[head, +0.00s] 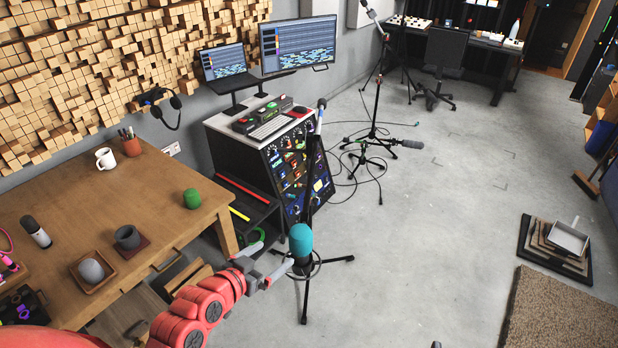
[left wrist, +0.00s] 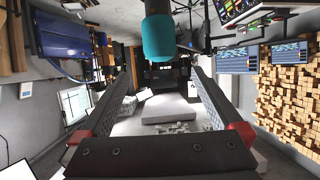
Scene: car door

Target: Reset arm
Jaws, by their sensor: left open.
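My left gripper (head: 277,256) is at the end of my red arm in the lower middle of the head view. Its two grey fingers are spread apart with nothing between them. A microphone with a teal foam cover (head: 301,240) stands upright on a black stand just past the fingertips. In the left wrist view, the open fingers (left wrist: 160,82) point up the picture, and the teal foam (left wrist: 158,38) is beyond their tips. I cannot tell whether any finger touches the microphone. My right gripper is not in view.
A rack of audio gear (head: 295,170) stands behind the microphone. Other microphone stands are further back. The grey floor (head: 440,220) at right is mostly clear.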

